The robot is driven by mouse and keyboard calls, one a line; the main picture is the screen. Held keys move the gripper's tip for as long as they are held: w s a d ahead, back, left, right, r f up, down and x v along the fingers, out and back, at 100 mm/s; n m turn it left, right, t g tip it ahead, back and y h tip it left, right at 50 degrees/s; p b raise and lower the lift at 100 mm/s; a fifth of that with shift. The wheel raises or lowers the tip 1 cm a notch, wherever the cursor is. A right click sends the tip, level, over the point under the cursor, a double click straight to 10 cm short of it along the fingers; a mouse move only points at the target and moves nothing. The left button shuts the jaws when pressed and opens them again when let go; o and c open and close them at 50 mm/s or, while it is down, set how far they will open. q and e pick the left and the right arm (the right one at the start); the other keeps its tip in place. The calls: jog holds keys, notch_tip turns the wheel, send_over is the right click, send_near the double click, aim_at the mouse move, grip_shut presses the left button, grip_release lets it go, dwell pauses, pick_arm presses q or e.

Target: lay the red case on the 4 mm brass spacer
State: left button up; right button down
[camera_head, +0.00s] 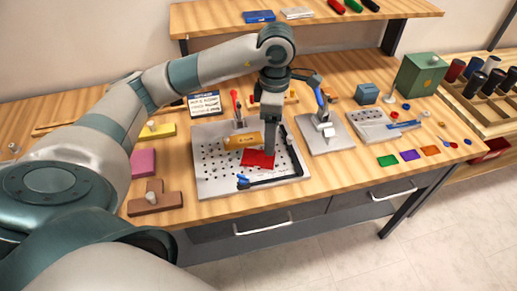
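The red case (258,159) lies flat on the perforated grey plate (212,180) in the middle of the bench. My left gripper (271,152) points straight down at the right part of the red case, and its fingertips overlap it in the picture. I cannot tell whether the fingers touch or grip it. A golden-yellow block (242,141) lies just behind the case on the plate. A flat yellow block with a knob (158,130) lies left of the plate. I cannot tell which is the 4 mm brass spacer, as no marking is readable. My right gripper is not in view.
A black L-shaped bar (275,184) edges the plate at right and front. A pink block (143,162) and a brown block (153,203) lie left. A grey stand (325,135), a tray (380,126) and a green box (420,75) are right. The front bench edge is clear.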

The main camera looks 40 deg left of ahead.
aim_at(270, 158)
pick_arm(q)
notch_tip(270, 158, down, 3)
jog(key=shift+s+f+p, duration=0.1)
jog(key=shift+f+p, duration=0.05)
jog(key=shift+p, duration=0.25)
jog(key=shift+f, duration=0.35)
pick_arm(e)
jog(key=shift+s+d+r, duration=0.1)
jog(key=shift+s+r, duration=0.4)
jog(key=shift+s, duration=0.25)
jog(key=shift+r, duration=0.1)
pick_arm(q)
jog(key=shift+f+p, duration=0.5)
jog(key=shift+p, duration=0.1)
notch_tip(270, 158, down, 3)
jog(key=shift+p, duration=0.8)
jog(key=shift+f, duration=0.6)
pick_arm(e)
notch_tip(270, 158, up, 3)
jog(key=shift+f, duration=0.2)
pick_arm(q)
jog(key=shift+a, duration=0.1)
jog(key=c, duration=1.2)
